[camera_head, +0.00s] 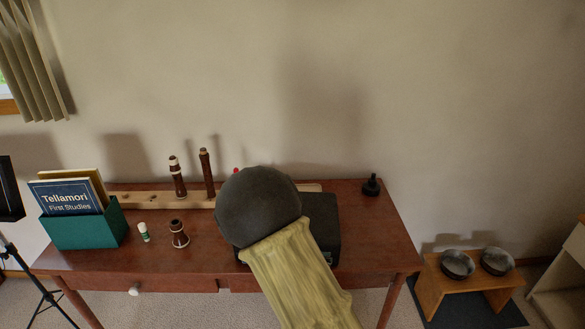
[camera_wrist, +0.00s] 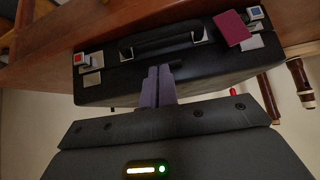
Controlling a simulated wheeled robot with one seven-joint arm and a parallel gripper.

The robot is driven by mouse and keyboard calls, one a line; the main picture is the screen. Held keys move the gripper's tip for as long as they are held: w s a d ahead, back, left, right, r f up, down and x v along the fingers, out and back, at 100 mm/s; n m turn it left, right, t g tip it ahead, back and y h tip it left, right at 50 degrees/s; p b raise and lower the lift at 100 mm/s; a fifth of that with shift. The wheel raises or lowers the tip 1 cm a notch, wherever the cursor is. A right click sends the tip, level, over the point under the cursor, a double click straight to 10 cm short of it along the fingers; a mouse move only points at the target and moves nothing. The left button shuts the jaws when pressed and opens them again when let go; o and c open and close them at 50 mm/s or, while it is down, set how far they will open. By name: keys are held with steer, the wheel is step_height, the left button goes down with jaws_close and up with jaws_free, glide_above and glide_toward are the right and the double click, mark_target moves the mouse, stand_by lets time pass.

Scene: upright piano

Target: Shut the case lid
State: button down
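The black case (camera_head: 325,222) lies on the desk, partly hidden behind my arm in the head view. In the wrist view the case (camera_wrist: 110,85) shows its front with a dark handle (camera_wrist: 165,40) and a metal latch on each side, at left (camera_wrist: 90,62) and right (camera_wrist: 253,42). Its lid looks down or nearly down; I cannot tell whether a gap is left. My gripper (camera_wrist: 158,72) has its grey-purple fingers together, with nothing seen between them. They are over the case near the handle; contact is unclear. The head view hides the gripper.
A maroon tag (camera_wrist: 232,28) is by the right latch. The desk (camera_head: 375,240) holds a green box (camera_head: 88,230) of books, a wooden rack (camera_head: 140,197) with upright instrument joints, a loose joint (camera_head: 179,234), a small white-topped bottle (camera_head: 143,232) and a black piece (camera_head: 371,186).

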steer(key=s+a+p, duration=0.1)
steer(key=s, duration=0.8)
steer(key=shift+s+r+p, duration=0.2)
steer(key=shift+r+p, duration=0.1)
steer(key=shift+p, duration=0.05)
stand_by(0.3)
steer(key=s+d+r+g+p, duration=0.2)
steer(key=s+d+r+p, duration=0.1)
steer(key=r, duration=0.3)
steer(key=s+d+r+n+g+p, duration=0.1)
steer(key=s+d+r+g+p, duration=0.1)
steer(key=s+d+r, duration=0.3)
steer(key=s+d+r+g+p, duration=0.1)
steer(key=s+d+r+p, duration=0.3)
steer(key=r, duration=0.5)
steer(key=shift+s+d+r+g+y, duration=0.2)
steer(key=shift+d+g+y, duration=0.2)
steer(key=shift+d, duration=0.65)
steer(key=shift+w, duration=0.1)
steer(key=shift+a+n, duration=0.1)
steer(key=shift+n, duration=0.2)
